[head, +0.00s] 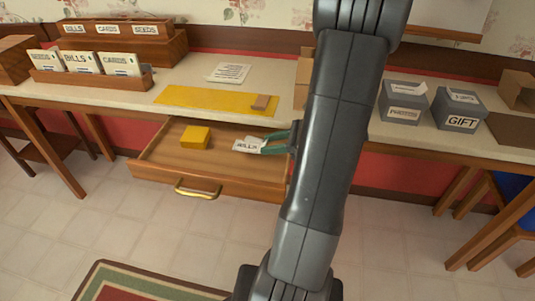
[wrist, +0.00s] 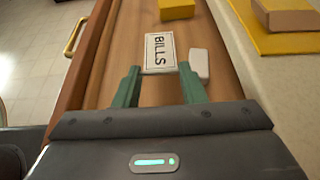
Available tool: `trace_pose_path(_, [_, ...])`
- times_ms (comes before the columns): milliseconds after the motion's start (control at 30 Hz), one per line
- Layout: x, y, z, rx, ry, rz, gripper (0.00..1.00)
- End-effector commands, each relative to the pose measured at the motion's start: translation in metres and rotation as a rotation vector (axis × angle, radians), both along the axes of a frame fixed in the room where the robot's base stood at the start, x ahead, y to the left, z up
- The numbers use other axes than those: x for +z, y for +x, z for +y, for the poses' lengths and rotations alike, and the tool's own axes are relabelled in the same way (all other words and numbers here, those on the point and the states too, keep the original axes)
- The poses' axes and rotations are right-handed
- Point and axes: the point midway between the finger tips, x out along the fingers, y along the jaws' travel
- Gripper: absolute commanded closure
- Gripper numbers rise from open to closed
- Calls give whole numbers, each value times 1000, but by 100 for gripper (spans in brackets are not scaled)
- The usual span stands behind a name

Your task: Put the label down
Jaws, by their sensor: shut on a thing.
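My gripper's green fingers (head: 277,142) are shut on the label's near edge, over the open drawer (head: 222,178). I cannot tell whether the label touches the drawer floor. A yellow block (head: 195,138) lies in the drawer to the left of the label. A small white block (wrist: 200,65) lies beside the right finger in the wrist view.
A yellow mat (head: 205,98) with a tan block (head: 262,102) on it lies on the desk (head: 140,98) above the drawer. Card boxes (head: 92,80) stand at the left. Grey boxes (head: 404,100) stand at the right. The drawer's front left floor is clear.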

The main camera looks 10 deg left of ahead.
Motion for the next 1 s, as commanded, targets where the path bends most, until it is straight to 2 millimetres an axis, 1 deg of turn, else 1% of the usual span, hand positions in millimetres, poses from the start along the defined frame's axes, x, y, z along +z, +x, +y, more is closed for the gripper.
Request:
trace_pose_path(133, [-13, 0, 0, 0, 0, 1, 84])
trace_pose_path(300, [-38, 0, 0, 0, 0, 3, 84])
trace_pose_path(333, [-40, 0, 0, 0, 0, 2, 84])
trace_pose_path(567, [-40, 0, 0, 0, 0, -1, 84])
trace_pose_path(700, [-44, 0, 0, 1, 0, -1, 84])
trace_pose_path(733, [-43, 0, 0, 0, 0, -1, 59])
trace_pose_path(767, [-43, 0, 0, 0, 0, -1, 53])
trace_pose_path(800, [-43, 0, 0, 0, -1, -1, 46])
trace_pose_path(833, [-43, 0, 0, 0, -1, -1, 41])
trace_pose_path(1000, [-43, 0, 0, 0, -1, -1, 41])
